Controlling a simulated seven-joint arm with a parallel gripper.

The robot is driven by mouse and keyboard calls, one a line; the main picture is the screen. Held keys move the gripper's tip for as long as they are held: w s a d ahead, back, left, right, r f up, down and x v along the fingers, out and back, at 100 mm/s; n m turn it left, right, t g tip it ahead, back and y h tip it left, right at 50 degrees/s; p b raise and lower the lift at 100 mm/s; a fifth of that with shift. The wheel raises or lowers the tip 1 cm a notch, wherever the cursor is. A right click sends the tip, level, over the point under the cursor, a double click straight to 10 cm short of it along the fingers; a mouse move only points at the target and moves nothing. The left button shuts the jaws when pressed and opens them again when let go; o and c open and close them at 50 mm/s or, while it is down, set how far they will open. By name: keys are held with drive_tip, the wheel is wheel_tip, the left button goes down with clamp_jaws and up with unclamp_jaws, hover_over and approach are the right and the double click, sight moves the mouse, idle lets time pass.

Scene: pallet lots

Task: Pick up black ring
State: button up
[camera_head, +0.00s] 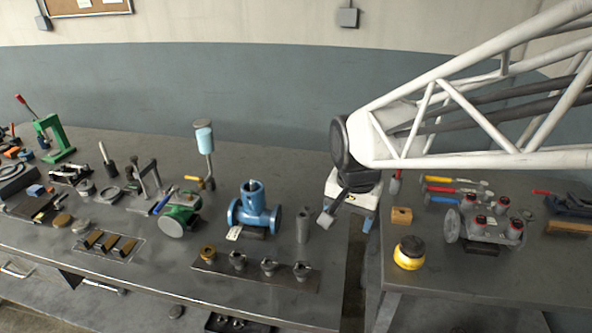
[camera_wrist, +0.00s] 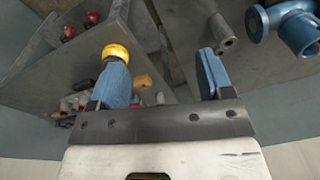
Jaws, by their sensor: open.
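A dark ring (camera_head: 109,195) lies flat on the left part of the long bench, among small round parts, in the head view. It is the likeliest black ring, though it is small there and I cannot pick it out in the wrist view. My gripper (camera_head: 347,222) is far to its right, above the gap between the two benches. In the wrist view my gripper (camera_wrist: 163,75) has its two blue fingers wide apart, with nothing held between them.
A blue valve body (camera_head: 255,213) and a green-framed motor (camera_head: 180,217) stand between the ring and my gripper. A tall stand with a light blue cup (camera_head: 204,140) rises behind them. A yellow and black pot (camera_head: 409,252) sits on the right bench.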

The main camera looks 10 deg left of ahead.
drive_tip(key=w+a+f+m, duration=0.1)
drive_tip(key=a+f, duration=0.2)
drive_tip(key=a, duration=0.4)
drive_tip(key=w+a+f, duration=0.2)
drive_tip(key=a, duration=0.4)
drive_tip(key=m+g, duration=0.1)
approach(239, 256)
drive_tip(key=shift+w+a+f, duration=0.15)
drive_tip(key=shift+w+a, duration=0.1)
drive_tip(key=shift+w, duration=0.05)
drive_tip(key=shift+f, duration=0.1)
drive_tip(key=shift+f, duration=1.2)
drive_tip(key=shift+f, duration=0.1)
drive_tip(key=shift+s+d+f, duration=0.15)
drive_tip(key=shift+f, duration=2.35)
drive_tip(key=shift+c, duration=0.3)
